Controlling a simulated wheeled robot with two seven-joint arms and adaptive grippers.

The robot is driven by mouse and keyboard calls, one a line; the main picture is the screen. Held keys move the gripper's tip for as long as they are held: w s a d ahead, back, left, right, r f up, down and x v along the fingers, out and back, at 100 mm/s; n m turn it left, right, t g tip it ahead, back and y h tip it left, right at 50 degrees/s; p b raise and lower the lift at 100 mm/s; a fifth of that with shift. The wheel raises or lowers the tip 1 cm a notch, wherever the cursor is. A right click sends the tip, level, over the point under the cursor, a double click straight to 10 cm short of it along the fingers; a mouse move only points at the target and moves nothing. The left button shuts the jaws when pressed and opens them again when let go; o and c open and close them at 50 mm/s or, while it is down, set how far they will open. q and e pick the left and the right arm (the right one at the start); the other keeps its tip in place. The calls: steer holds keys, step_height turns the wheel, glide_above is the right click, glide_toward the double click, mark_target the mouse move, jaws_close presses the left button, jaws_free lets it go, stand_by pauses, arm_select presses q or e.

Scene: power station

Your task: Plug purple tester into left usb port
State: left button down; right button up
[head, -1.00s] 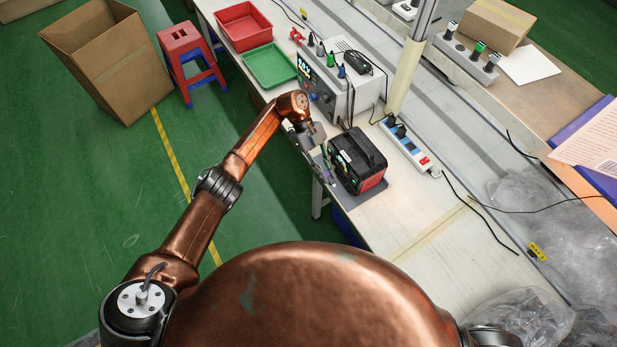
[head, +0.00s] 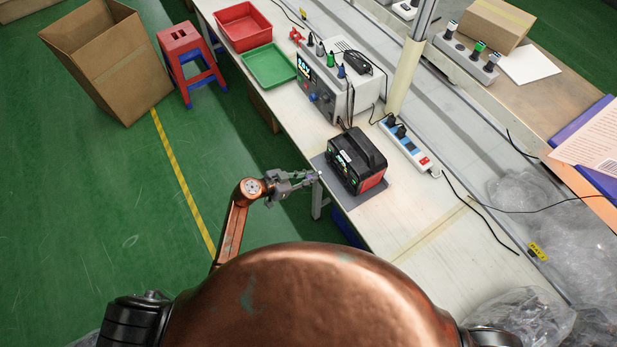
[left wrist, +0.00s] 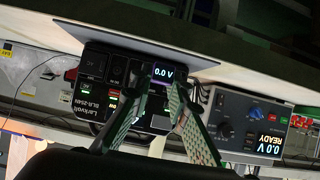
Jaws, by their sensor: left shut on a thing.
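The black and red power station (head: 357,162) stands on a grey mat (head: 367,195) near the bench's front edge. Its dark front panel (left wrist: 97,64) appears upside down in the left wrist view, with sockets and green-lit marks. My left gripper (head: 316,176) is in front of that panel, seemingly with a small gap. It is shut on the small purple-edged tester (left wrist: 163,73), whose screen reads 0.0 V. The tester overlaps the panel in the wrist view, and its plug end and the left USB port cannot be made out. My right gripper is not in view.
A bench instrument (head: 326,88) with knobs and leads stands beyond the power station, and a power strip (head: 406,145) lies behind it. Green (head: 269,65) and red (head: 243,27) trays sit at the far end. The bench right of the mat is mostly clear.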

arm_select(q)
steer(key=w+d+b, duration=0.1)
steer(key=d, duration=0.1)
steer(key=w+d+b, duration=0.2)
steer(key=shift+d, duration=0.2)
stand_by(0.3)
steer(key=shift+p, duration=0.6)
stand_by(0.5)
stand_by(0.3)
steer(key=shift+p, duration=0.6)
